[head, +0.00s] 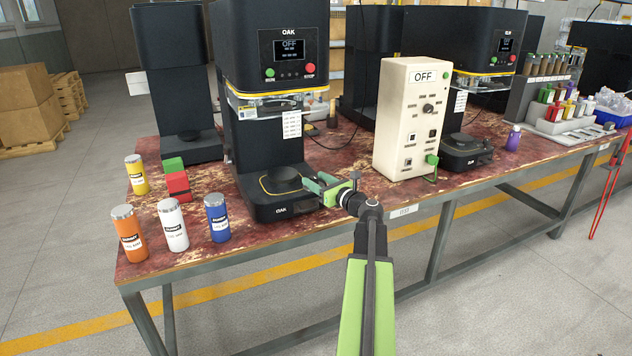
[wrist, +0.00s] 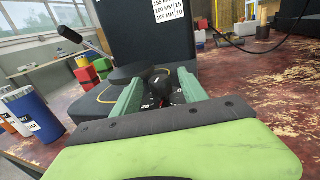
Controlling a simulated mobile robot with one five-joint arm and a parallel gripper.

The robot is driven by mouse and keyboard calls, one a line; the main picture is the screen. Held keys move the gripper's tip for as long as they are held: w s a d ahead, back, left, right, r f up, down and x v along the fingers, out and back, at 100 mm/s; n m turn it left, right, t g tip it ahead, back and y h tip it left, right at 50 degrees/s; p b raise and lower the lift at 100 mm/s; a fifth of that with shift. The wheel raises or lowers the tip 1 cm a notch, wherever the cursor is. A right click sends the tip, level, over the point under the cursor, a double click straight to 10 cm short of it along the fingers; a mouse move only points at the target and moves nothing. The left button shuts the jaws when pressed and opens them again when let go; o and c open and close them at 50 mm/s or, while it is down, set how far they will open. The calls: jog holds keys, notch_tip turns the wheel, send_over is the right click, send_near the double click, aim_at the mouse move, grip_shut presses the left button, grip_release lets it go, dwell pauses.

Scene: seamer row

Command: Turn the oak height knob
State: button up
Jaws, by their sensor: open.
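The OAK machine (head: 235,165) is a tall black seamer with its name on the front, a screen reading OFF, and a round plate (head: 283,180) on its low base. My gripper (head: 322,186) is at the right side of that base, pointing left. In the wrist view my green fingers (wrist: 160,86) are open. A small dark knob (wrist: 158,88) with a dial marked in white and red shows between them. I cannot tell whether the fingers touch it. In the head view my gripper hides the knob.
A cream control box (head: 402,125) reading OFF stands to the right. Orange, white, blue and yellow cans (head: 172,225) and red and green blocks (head: 177,183) stand left of the machine. A lever with a dark grip (wrist: 97,46) shows at left in the wrist view.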

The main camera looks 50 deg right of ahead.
grip_shut()
jog(key=shift+a+h, duration=0.1)
jog(key=shift+h, duration=0.2)
jog(key=shift+a+m+g+h, duration=0.15)
jog(key=shift+m+h, duration=0.35)
jog(key=shift+h, duration=0.1)
jog(key=shift+a+m+g+h, duration=0.1)
jog(key=shift+m+g+h, duration=0.05)
jog(key=shift+m+h, duration=0.4)
jog(key=shift+a+m+g+h, duration=0.1)
jog(key=shift+m+g+h, duration=0.3)
jog(key=shift+m+h, duration=0.6)
jog(key=shift+w+a+m+g+h, duration=0.1)
jog(key=shift+w+m+g+h, duration=0.05)
jog(key=shift+m+g+h, duration=1.35)
jog(key=shift+w+m+g+h, duration=0.15)
jog(key=shift+m+g+h, duration=0.8)
jog(key=shift+h, duration=1)
jog(key=shift+g, duration=0.35)
